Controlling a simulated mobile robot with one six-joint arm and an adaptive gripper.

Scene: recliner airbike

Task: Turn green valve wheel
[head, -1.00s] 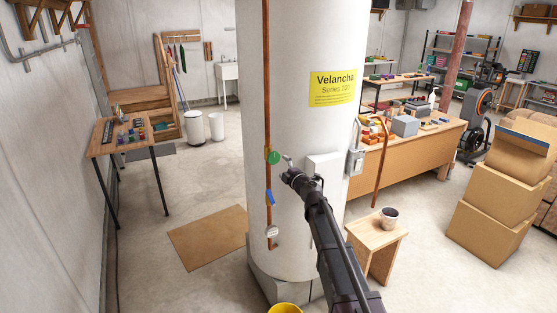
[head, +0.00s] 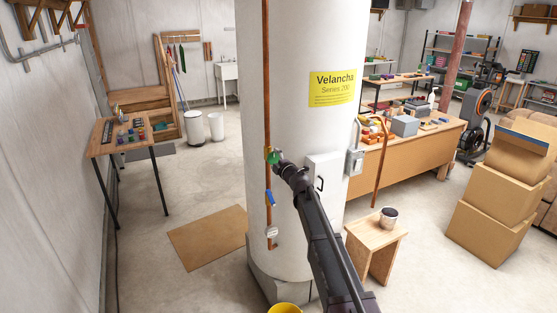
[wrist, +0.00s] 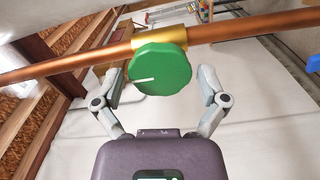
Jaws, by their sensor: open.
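The green valve wheel (wrist: 165,68) sits on a brass fitting (wrist: 160,40) on a copper pipe (wrist: 232,28). A white line marks the wheel's face, left of its middle in the wrist view. In the head view the wheel (head: 274,157) is partly hidden by the end of my arm. My gripper (wrist: 159,82) is open, with one finger on each side of the wheel. Small gaps show between the fingers and the rim. In the head view my gripper (head: 281,162) is right at the wheel, in front of the white tank (head: 290,60).
A white box (head: 323,175) on the tank is close beside my arm. A wooden stool (head: 378,240) with a cup stands at the lower right.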

